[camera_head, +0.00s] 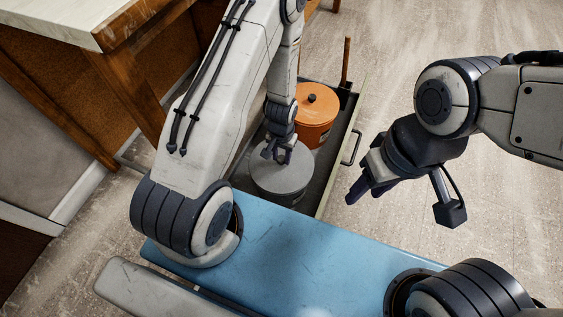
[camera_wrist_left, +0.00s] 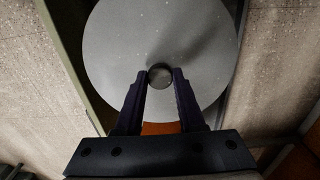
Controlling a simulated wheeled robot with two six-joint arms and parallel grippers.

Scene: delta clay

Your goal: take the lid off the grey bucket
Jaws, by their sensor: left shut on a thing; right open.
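The grey bucket (camera_head: 279,196) stands in an open drawer-like tray, with its round grey lid (camera_head: 285,177) on top. The lid fills much of the left wrist view (camera_wrist_left: 160,30), with a small round knob (camera_wrist_left: 160,76) at its middle. My left gripper (camera_head: 281,158) is above the lid, its fingers shut on the knob; in the left wrist view the fingertips (camera_wrist_left: 160,78) lie on both sides of it. The lid appears to sit on the bucket; I cannot tell if there is a gap. My right gripper (camera_head: 357,192) is open and empty, right of the tray.
An orange bucket with a lid (camera_head: 314,106) stands behind the grey one in the same tray. The tray (camera_head: 341,146) has a raised rim and a handle (camera_head: 352,148) on its right. A wooden table (camera_head: 98,36) stands at upper left. The floor at right is clear.

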